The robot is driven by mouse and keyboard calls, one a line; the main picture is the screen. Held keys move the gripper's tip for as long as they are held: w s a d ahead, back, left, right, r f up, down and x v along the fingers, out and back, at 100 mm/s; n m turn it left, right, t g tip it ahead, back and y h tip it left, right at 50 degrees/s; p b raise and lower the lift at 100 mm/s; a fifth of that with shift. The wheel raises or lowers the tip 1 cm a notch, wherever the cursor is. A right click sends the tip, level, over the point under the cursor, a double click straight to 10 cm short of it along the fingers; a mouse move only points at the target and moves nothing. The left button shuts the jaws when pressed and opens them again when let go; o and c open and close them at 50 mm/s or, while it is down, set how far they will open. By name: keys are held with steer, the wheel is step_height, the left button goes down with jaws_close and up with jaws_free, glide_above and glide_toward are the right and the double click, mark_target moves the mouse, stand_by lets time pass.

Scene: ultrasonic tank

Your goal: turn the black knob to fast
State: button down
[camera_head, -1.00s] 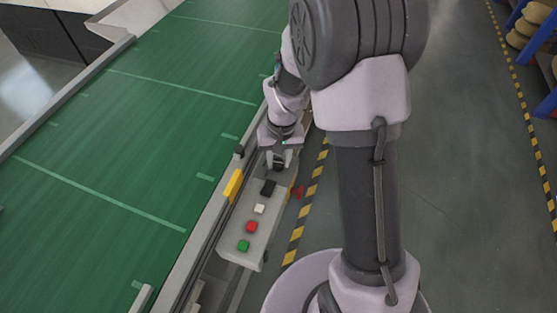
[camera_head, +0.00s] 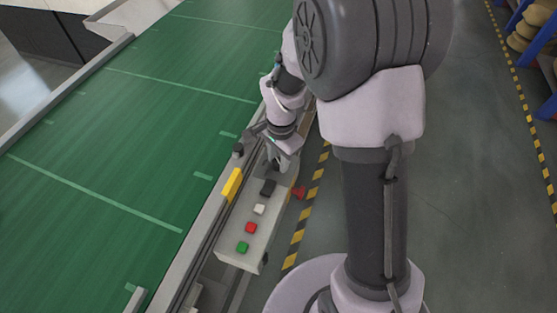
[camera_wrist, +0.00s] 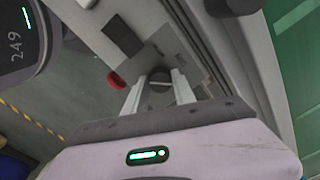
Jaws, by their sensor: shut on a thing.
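The black knob (camera_wrist: 160,84) sits on the grey control box and shows between the two fingers of my gripper (camera_wrist: 159,92) in the wrist view. The fingers are shut on the knob from both sides. In the head view my gripper (camera_head: 277,165) is at the far end of the control box (camera_head: 237,254), and it mostly hides the knob. Small label marks lie beside the knob in the wrist view, but they are too small to read.
The box also carries a black block (camera_head: 267,187), a white button (camera_head: 259,209), a red button (camera_head: 251,228) and a green button (camera_head: 243,247). A red mushroom button (camera_head: 299,193) sticks out from its side. A green conveyor belt (camera_head: 110,150) runs along the left. Open floor lies right.

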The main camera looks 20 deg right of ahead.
steer(key=shift+m+b, duration=0.4)
steer(key=shift+m, duration=1.2)
steer(key=c, duration=1)
jaws_free()
steer(key=shift+c, duration=0.2)
step_height(320, 180, up, 17)
steer(key=p, duration=0.6)
steer(key=shift+s+r, duration=0.2)
steer(key=shift+s, duration=0.25)
